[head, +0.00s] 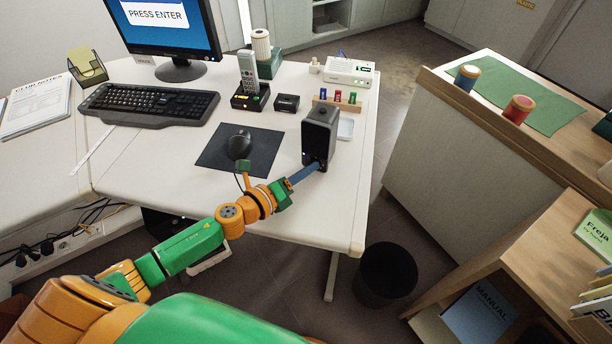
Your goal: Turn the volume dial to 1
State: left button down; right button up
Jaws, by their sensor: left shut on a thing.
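A black box-shaped speaker (321,128) stands upright near the right edge of the white desk. My left arm reaches across the desk's front to it, and my left gripper (318,167) is at the lower part of its front face. The gripper is shut on the volume dial there. The dial is hidden behind the fingers, so its setting and marks cannot be read. My right gripper is not in view.
A mouse (239,145) lies on a dark mat (215,160) left of the speaker. A cordless phone (248,72) in its dock, a small rack (338,101) and a white device (349,71) stand behind. A black bin (385,274) is on the floor at right.

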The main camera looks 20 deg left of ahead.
pick_arm(q)
jog(key=shift+n+h, duration=0.3)
dwell(0.4)
jog(key=c, duration=0.7)
grip_release()
